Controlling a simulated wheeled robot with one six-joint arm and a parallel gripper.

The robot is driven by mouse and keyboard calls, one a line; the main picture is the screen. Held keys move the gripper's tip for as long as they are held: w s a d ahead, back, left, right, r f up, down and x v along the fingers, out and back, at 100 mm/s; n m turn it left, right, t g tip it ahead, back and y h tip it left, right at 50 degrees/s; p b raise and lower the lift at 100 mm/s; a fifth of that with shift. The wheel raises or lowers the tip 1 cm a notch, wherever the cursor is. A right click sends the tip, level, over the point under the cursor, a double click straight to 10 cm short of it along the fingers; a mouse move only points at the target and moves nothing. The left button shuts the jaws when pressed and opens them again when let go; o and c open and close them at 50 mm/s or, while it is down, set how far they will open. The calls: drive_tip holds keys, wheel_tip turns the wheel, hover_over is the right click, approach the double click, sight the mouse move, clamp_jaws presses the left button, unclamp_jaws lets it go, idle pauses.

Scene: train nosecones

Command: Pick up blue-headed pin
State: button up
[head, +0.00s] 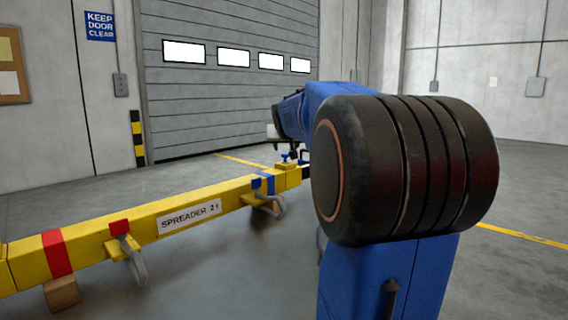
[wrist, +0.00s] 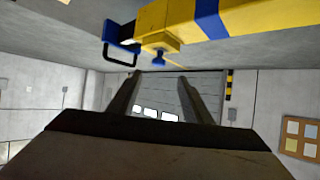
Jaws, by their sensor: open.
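The blue-headed pin (head: 285,157) stands on a small yellow block on top of the far end of the yellow spreader beam (head: 100,243). In the wrist view, which is upside down, the blue pin (wrist: 158,61) sticks out of its yellow block, just past and between the two fingertips in the picture. My gripper (wrist: 158,80) is open, its dark fingers spread apart with nothing between them. In the head view my blue arm and its dark joint hide most of my gripper, which is near the pin.
A black handle (wrist: 121,52) on a dark blue part sits beside the pin's block. Blue and red bands and grey hooks (head: 276,206) are on the beam. A wooden block (head: 62,293) is under the near end. A grey shutter door (head: 230,95) stands behind; the floor there is clear.

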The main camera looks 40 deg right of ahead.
sight(285, 154)
drive_tip(key=x, duration=1.2)
drive_tip(key=shift+w+d, duration=0.15)
drive_tip(key=shift+d, duration=0.1)
drive_tip(key=shift+c, duration=0.3)
drive_tip(key=c, duration=1.1)
